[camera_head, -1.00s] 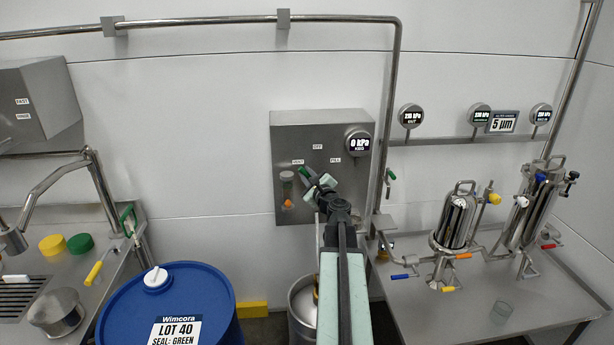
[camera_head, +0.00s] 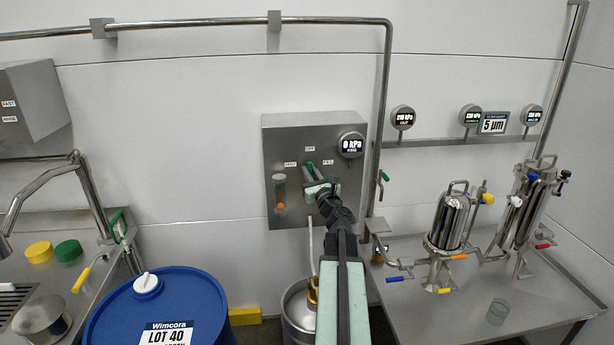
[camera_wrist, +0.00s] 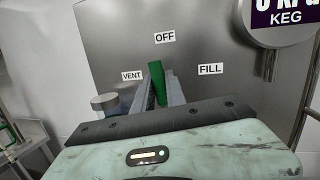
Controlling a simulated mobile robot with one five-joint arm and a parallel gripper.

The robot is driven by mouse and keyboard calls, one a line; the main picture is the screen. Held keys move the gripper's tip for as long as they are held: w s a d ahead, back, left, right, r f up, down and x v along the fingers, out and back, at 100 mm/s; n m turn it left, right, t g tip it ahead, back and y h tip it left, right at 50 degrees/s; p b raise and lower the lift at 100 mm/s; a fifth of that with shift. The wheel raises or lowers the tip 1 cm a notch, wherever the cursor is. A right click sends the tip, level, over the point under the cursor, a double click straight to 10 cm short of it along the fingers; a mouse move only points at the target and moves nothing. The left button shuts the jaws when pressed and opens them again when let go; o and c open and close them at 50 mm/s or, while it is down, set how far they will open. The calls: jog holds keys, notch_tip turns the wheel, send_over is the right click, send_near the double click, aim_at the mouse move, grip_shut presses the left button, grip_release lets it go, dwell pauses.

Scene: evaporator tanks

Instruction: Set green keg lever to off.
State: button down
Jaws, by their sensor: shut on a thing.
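The green keg lever (camera_head: 311,168) is on the grey wall panel (camera_head: 330,205). It points up toward the OFF label, leaning slightly left in the wrist view (camera_wrist: 157,80). My gripper (camera_head: 314,180) is shut on the lever, with a finger on each side of it. The OFF label (camera_wrist: 165,37) is above the lever tip. The VENT label (camera_wrist: 132,76) is to its left and the FILL label (camera_wrist: 210,69) to its right. The lever's base is hidden behind my gripper. The round keg gauge (camera_head: 351,145) reads 0 kPa.
A flow tube with an orange float (camera_head: 280,195) is on the panel left of the lever. A vertical pipe (camera_head: 381,120) runs just right of the panel. A blue drum (camera_head: 160,305) and a steel keg (camera_head: 298,318) stand below. Steel filter housings (camera_head: 452,220) are at right.

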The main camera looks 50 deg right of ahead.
jog(key=shift+s+d+m, duration=0.15)
jog(key=shift+d+m, duration=0.05)
jog(key=shift+m, duration=0.3)
jog(key=c, duration=1.4)
grip_release()
jog(key=shift+r, duration=0.1)
jog(key=shift+o, duration=0.2)
jog(key=shift+s, duration=0.1)
jog(key=b+v, duration=0.1)
jog(key=v, duration=0.6)
jog(key=shift+s+a+f+b, duration=0.2)
jog(key=shift+a+b, duration=0.05)
jog(key=shift+b, duration=0.15)
